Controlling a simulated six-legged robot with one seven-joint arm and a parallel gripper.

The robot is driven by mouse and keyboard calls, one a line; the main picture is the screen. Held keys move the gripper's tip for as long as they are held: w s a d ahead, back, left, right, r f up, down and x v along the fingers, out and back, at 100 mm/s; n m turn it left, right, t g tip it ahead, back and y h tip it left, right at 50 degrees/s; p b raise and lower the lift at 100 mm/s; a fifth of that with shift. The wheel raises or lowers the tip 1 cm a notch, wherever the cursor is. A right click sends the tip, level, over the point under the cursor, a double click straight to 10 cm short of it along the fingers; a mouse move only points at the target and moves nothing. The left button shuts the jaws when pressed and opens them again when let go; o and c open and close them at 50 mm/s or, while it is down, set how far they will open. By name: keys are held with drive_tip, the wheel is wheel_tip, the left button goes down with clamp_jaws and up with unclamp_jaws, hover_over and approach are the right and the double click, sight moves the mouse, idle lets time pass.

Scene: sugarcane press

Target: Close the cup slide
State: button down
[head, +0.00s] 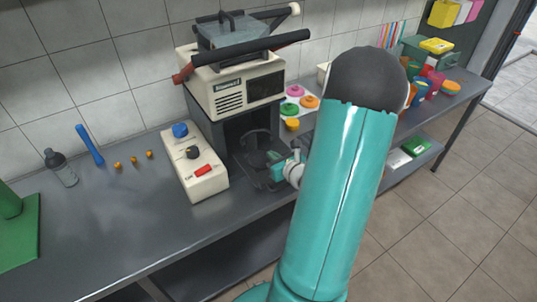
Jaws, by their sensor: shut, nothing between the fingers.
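The sugarcane press (232,90) stands on the grey counter against the tiled wall, with a cream upper body and a dark open bay below. The black cup slide (262,183) shows low in the bay and seems to stick out toward the counter's front edge. A dark round holder (256,143) is above it inside the bay. My gripper (275,160) is at the front of the bay, close to the slide. It is shut and empty. My teal arm hides the right part of the bay area, and I cannot tell whether the gripper touches the slide.
A cream control box (194,163) with a blue knob and red switch adjoins the press on the left. A bottle (61,168), a blue stick (90,145) and several small orange pieces lie farther left. Colored cups (433,83) stand at right.

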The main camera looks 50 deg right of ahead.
sight(262, 155)
drive_tip(key=x, duration=0.7)
drive_tip(key=shift+w+f, duration=0.15)
drive_tip(key=shift+w, duration=0.2)
